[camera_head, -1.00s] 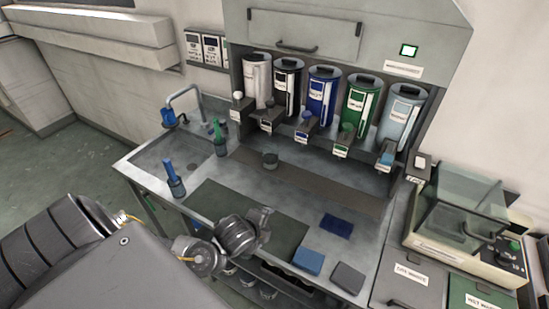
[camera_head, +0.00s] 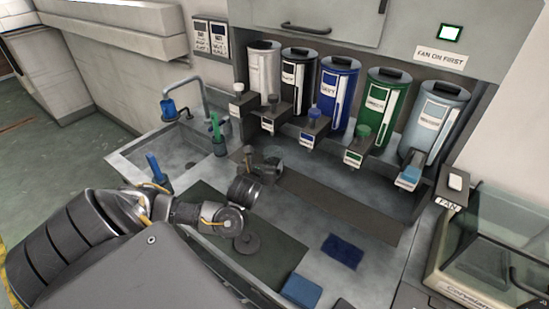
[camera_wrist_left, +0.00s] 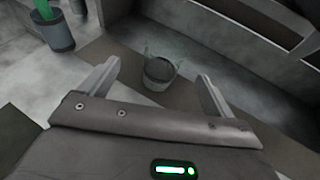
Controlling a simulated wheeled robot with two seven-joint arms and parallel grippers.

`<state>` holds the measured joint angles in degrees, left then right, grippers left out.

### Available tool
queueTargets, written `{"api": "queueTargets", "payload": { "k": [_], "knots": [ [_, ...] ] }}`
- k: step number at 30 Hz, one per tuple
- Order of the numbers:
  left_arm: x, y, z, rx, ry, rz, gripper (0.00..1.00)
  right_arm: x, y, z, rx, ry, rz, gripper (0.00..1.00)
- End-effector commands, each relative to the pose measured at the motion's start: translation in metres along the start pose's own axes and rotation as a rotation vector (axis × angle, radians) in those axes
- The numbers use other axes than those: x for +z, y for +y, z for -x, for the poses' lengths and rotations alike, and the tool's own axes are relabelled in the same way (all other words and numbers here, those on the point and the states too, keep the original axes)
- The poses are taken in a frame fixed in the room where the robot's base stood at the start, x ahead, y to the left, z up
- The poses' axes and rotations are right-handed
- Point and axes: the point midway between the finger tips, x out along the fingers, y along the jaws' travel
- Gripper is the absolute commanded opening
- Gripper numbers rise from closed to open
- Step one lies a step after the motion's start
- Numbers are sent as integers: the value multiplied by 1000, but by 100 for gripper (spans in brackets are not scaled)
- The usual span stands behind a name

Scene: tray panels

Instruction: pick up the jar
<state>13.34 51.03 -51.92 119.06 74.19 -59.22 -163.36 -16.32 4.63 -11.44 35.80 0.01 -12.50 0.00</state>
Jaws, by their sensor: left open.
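The jar (camera_head: 273,152) is a small clear glass with a dark bottom or contents. It stands on the dark strip below the dispensers, and my left gripper partly hides it in the head view. In the left wrist view the jar (camera_wrist_left: 160,70) is upright, ahead of and between the spread fingers. My left gripper (camera_head: 261,164) is open and empty, close to the jar on its near side; the wrist view shows its fingers (camera_wrist_left: 155,88) apart, with no clear contact with the jar. My right gripper is not in view.
Several dispensers (camera_head: 330,95) with jutting spouts stand behind the jar. Left are a sink (camera_head: 150,150) and cups holding green and blue brushes.

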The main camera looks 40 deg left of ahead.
Motion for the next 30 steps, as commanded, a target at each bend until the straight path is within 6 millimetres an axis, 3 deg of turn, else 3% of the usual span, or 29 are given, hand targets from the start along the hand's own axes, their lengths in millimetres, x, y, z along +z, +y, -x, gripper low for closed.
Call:
{"api": "queueTargets", "payload": {
  "k": [3,6,9,16,23,30],
  "knots": [
    [0,-4,-13,-6,-4,-4,89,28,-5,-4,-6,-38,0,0],
    [0,-3,-28,-2,-5,-4,89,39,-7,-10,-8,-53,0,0],
    [3,-4,-39,-2,-6,-1,89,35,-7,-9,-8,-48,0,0],
    [2,-2,-54,-1,-1,1,89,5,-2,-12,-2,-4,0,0],
    [5,-2,-60,-1,-1,1,89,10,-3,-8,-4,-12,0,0],
    [11,-4,-92,1,-1,2,89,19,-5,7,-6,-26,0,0]
  ]
}}
